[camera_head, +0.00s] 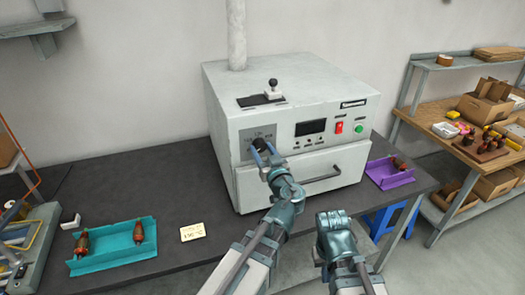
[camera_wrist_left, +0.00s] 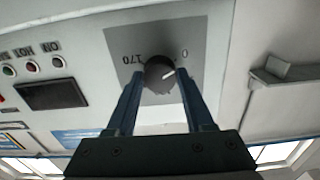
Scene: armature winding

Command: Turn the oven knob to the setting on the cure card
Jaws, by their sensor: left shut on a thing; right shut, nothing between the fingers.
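The white oven (camera_head: 290,120) stands on the dark bench, with a dark round knob (camera_head: 259,143) on a grey panel at its front left. My left gripper (camera_head: 264,154) is shut on the knob, one finger on each side. In the left wrist view, which shows the panel upside down, the knob (camera_wrist_left: 158,74) has a white pointer mark directed toward the "0" side; "170" is printed on the other side. The cure card (camera_head: 192,232) lies on the bench; its writing is too small to read surely. My right gripper (camera_head: 333,217) is shut and empty before the oven.
A teal tray (camera_head: 112,262) with two armatures lies at the left of the bench, and a purple tray (camera_head: 392,178) with an armature at the right. The oven's drawer handle (camera_head: 322,178) is just right of my left arm. A shelf (camera_head: 450,137) with boxes stands far right.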

